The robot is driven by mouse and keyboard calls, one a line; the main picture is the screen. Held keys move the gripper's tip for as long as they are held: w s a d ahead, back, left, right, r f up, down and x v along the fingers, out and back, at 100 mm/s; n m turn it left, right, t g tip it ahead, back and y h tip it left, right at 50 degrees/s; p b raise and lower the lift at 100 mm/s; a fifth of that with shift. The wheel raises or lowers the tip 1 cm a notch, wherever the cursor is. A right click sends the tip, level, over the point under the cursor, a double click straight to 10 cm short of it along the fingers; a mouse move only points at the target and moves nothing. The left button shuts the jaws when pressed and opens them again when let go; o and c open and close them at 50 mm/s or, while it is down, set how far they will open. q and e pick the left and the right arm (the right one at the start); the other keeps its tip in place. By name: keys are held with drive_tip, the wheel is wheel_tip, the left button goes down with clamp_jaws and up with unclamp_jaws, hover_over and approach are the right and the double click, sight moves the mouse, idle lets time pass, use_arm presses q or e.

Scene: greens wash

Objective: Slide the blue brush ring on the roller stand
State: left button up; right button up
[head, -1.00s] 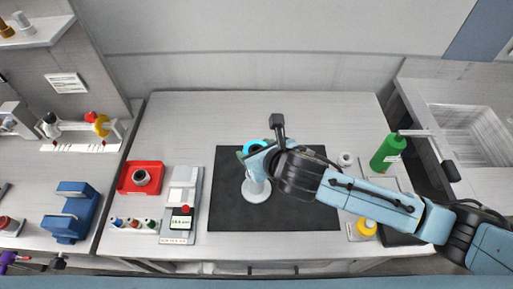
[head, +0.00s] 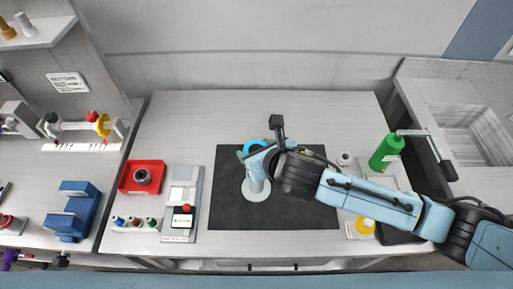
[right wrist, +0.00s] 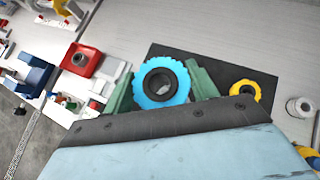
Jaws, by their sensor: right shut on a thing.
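My right gripper (head: 258,150) is shut on the blue brush ring (right wrist: 150,98), which sits between its two green fingers in the right wrist view. The ring has a toothed edge and a dark hub. In the head view the ring (head: 256,146) shows partly past the fingers, at the upper end of the pale roller stand (head: 255,190). The stand has a round base on the black mat. The gripper hides its upper part, so I cannot tell whether the ring is around it or above it. My left gripper is not in view.
A yellow toothed ring (right wrist: 244,92) lies on the black mat (head: 230,215). A red tray (head: 128,180) and a grey device (head: 180,230) are to the left. A green bottle (head: 384,154) stands at the right, near the sink (head: 465,135). The mat's front is clear.

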idle(0.3)
drive_tip(key=shift+p, duration=0.55)
idle(0.3)
drive_tip(key=shift+p, duration=0.35)
drive_tip(key=shift+f+b, duration=2.05)
drive_tip(key=shift+f, duration=1.9)
drive_tip(key=o, duration=1.1)
drive_tip(key=shift+c, duration=0.2)
